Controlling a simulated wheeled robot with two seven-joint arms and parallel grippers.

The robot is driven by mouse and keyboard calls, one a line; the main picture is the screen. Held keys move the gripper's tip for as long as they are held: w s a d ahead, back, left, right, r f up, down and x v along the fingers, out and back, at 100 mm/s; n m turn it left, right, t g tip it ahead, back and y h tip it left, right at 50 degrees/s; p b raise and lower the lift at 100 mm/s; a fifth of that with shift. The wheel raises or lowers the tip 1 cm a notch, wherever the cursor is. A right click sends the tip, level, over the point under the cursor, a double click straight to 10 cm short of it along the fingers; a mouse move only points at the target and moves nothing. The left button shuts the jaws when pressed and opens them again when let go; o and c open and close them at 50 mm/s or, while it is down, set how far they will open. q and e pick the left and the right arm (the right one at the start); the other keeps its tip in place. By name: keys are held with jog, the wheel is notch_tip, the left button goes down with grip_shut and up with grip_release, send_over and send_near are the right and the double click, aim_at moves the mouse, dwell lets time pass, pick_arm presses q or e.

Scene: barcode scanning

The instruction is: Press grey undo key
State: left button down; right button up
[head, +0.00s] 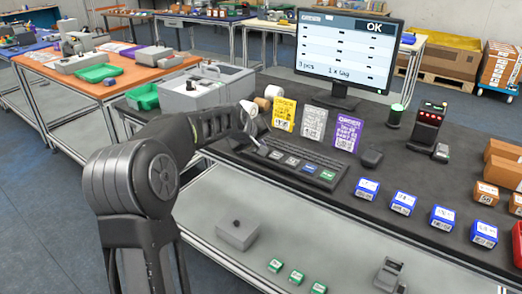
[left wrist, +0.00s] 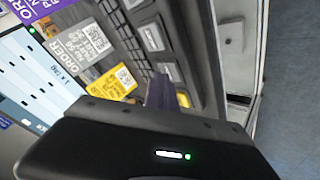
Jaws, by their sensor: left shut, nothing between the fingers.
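A black keyboard (head: 290,165) lies on the dark mat, with a row of large keys along its front edge. Several of these are grey; their labels are too small to read, so I cannot tell which is undo. Grey keys (left wrist: 152,37) and (left wrist: 170,70) also show in the left wrist view, with a yellow key (left wrist: 183,100) beside the fingers. My left gripper (head: 256,146) is shut and empty, pointing down at the keyboard's left end. Its dark fingers (left wrist: 160,92) hide part of the key row. I cannot tell whether they touch a key. My right gripper is not in view.
Yellow, white and purple cards (head: 346,131) stand behind the keyboard, below a monitor (head: 345,50) reading OK. A mouse (head: 371,158) and several blue boxes (head: 403,203) are to the right.

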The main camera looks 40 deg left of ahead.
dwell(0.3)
pick_arm(q)
jog(key=shift+r+p, duration=0.7)
jog(key=shift+r, duration=0.1)
jog(key=shift+r+p, duration=1.9)
jog(key=shift+r, duration=0.65)
jog(key=shift+f, duration=0.15)
